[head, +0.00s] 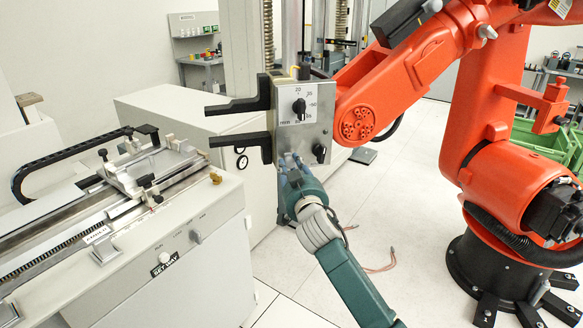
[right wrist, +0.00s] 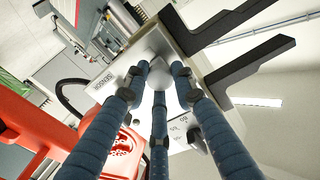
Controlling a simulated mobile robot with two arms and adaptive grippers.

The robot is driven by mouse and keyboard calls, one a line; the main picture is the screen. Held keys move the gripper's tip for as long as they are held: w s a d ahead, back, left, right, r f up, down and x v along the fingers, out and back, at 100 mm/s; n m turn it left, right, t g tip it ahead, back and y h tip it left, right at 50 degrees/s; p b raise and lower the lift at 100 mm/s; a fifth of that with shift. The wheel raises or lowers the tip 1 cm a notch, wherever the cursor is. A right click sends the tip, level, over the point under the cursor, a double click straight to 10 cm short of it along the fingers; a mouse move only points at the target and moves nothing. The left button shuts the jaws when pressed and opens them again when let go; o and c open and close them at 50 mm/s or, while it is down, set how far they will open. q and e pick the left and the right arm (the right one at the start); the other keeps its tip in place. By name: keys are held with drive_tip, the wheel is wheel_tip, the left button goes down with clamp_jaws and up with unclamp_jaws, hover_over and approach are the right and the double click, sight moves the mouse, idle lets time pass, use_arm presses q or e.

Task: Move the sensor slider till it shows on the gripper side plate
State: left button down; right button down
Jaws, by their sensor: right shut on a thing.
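The gripper side plate (head: 318,128) is a grey metal box on the end of the orange robot arm, with a white numbered dial face and black knobs. Two black jaws (head: 238,105) stick out to its left. My right gripper (head: 291,163) is at the plate's lower edge. In the right wrist view its three blue fingers close around a pale round knob (right wrist: 160,77), which seems to be the sensor slider, beside a "SENSOR" label (right wrist: 104,82). In the head view the fingers hide the slider. My left gripper is not in view.
The orange robot arm (head: 400,85) fills the right side. A grey machine with a rail and clamps (head: 170,235) stands at the left. A white cabinet (head: 185,115) is behind. Green crates (head: 540,140) are at the far right. Open floor lies below the plate.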

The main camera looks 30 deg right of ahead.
drive_tip(key=c, duration=1.4)
unclamp_jaws()
drive_tip(key=shift+s+a, duration=0.15)
drive_tip(key=shift+s, duration=0.15)
drive_tip(key=v, duration=1.1)
drive_tip(key=shift+s, duration=0.2)
